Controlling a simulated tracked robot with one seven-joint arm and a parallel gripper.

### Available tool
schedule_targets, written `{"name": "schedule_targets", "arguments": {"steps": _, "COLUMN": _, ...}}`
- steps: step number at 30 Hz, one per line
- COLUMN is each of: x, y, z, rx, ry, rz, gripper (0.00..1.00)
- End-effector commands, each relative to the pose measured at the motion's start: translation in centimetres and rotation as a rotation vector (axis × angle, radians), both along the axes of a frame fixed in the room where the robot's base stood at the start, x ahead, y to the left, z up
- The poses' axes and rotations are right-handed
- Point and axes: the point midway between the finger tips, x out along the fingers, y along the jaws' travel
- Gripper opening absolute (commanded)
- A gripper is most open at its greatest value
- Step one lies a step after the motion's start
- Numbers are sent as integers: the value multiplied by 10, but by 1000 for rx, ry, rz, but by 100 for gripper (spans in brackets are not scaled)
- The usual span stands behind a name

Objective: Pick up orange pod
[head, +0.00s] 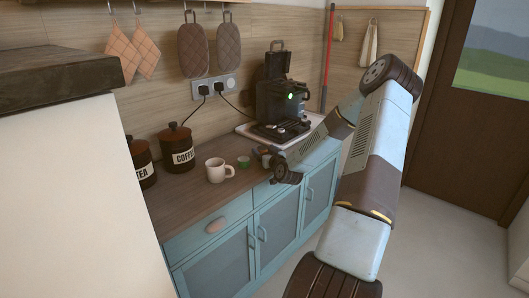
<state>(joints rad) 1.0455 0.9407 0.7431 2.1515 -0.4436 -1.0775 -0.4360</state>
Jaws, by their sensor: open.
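A small orange patch (263,150), which seems to be the orange pod, shows at the fingers of my gripper (266,157). It is too small and too covered to tell whether it lies between the fingers or just behind them. My gripper is open, low over the wooden counter (190,204), near its front edge and in front of the coffee machine. A small green pod (243,161) sits on the counter just left of my gripper.
A white mug (218,171) stands left of the green pod. Coffee (178,155) and tea (143,167) canisters stand farther left. The black coffee machine (281,101) stands on a pale tray (243,129) behind my gripper. Blue cabinets (255,240) are below. Counter in front of the canisters is clear.

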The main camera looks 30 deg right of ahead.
Motion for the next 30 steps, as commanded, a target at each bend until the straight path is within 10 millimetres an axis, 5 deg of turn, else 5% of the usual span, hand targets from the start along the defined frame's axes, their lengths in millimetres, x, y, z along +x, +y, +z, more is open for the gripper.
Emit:
{"name": "schedule_targets", "arguments": {"steps": 8, "x": 2, "y": 0, "z": 0, "rx": -1, "ry": 0, "rz": -1, "gripper": 80}}
{"name": "schedule_targets", "arguments": {"steps": 26, "x": 2, "y": -1, "z": 0, "rx": -1, "ry": 0, "rz": -1, "gripper": 22}}
{"name": "schedule_targets", "arguments": {"steps": 30, "x": 2, "y": -1, "z": 0, "rx": -1, "ry": 0, "rz": -1, "gripper": 20}}
